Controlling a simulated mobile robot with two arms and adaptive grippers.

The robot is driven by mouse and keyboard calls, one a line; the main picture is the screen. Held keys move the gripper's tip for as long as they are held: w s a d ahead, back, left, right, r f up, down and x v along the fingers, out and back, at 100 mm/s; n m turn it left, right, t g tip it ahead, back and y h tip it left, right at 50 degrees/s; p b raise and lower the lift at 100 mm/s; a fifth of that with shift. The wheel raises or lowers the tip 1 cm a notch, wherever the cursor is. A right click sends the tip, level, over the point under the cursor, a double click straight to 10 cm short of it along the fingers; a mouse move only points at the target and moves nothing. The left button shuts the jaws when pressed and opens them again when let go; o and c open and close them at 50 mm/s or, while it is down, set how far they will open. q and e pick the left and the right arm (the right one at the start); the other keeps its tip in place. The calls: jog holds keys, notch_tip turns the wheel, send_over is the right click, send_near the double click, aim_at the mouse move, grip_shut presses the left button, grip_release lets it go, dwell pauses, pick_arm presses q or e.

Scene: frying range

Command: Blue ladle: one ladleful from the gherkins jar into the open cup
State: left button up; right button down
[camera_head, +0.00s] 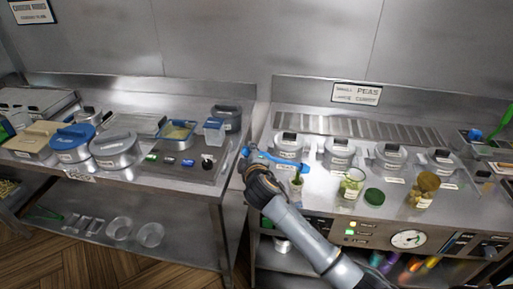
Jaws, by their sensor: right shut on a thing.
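My right gripper (258,166) reaches in from the bottom right and is shut on a blue ladle (288,163), held over the left end of the right counter. The fingertips are small and partly hidden by my wrist. An open glass jar with green contents (350,184), probably the gherkins jar, stands to the right of the gripper. A green lid (374,197) lies beside it on the counter. A small pale cup (296,184) stands just right of my wrist, with something dark green at its top; I cannot tell whether that is inside. My left gripper is out of view.
Lidded steel containers (340,153) line the back of the right counter. A jar with a brown top (424,187) stands farther right. The left counter holds a blue-lidded pot (73,143) and a steel pot (115,150). A gap separates the counters.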

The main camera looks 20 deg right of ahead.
notch_tip(320, 180, down, 6)
jog(key=a+n+h+b, duration=0.1)
jog(key=n+b, duration=0.1)
jog(key=shift+w+a+n+g, duration=0.3)
jog(key=shift+a+n, duration=0.05)
jog(key=shift+n, duration=0.05)
jog(key=shift+a, duration=0.1)
dwell(0.8)
